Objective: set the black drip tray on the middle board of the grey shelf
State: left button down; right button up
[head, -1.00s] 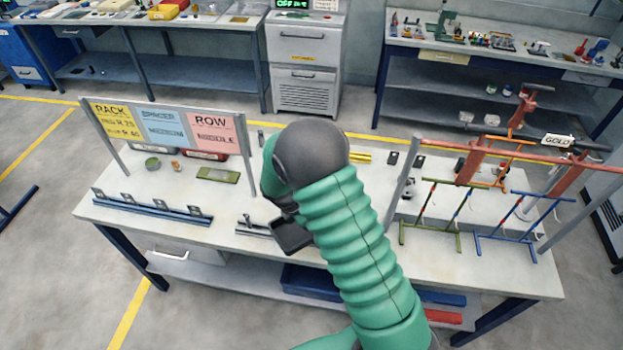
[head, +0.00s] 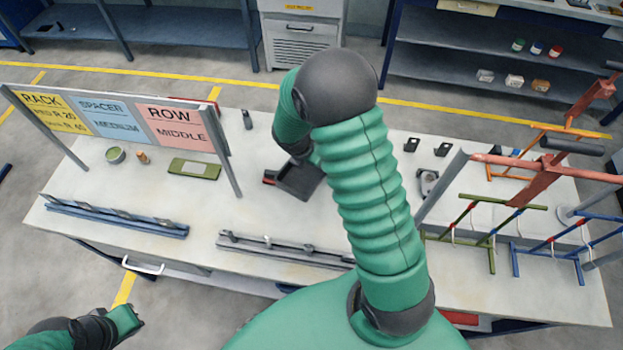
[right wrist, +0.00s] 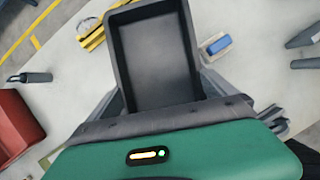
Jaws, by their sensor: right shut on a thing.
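The black drip tray (head: 300,180) is a shallow, open rectangular tray, held over the white table behind the front rail. It looks empty in the right wrist view (right wrist: 155,55). My right gripper (right wrist: 158,98) is shut on the tray's near end; in the head view my green arm hides most of the grip. My left gripper (head: 125,322) shows partly at the bottom left, away from the tray; its jaws are unclear. A grey shelving bench (head: 450,65) with boards stands at the back right. I cannot tell whether it is the grey shelf meant.
Green (head: 485,225) and orange racks (head: 530,150) stand at right. Floor behind the table is open.

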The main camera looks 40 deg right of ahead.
jog(key=shift+w+d+f, duration=0.1)
jog(key=shift+d+f, duration=0.05)
jog(key=shift+f, duration=0.5)
jog(key=f, duration=0.3)
jog(key=f+b, duration=0.1)
jog(key=f, duration=0.4)
jog(key=shift+a+f, duration=0.3)
jog(key=shift+f, duration=0.1)
jog(key=shift+d+f, duration=0.1)
jog(key=shift+f, duration=0.1)
jog(key=shift+d, duration=0.15)
jog(key=o, duration=1.2)
jog(key=shift+c, duration=0.2)
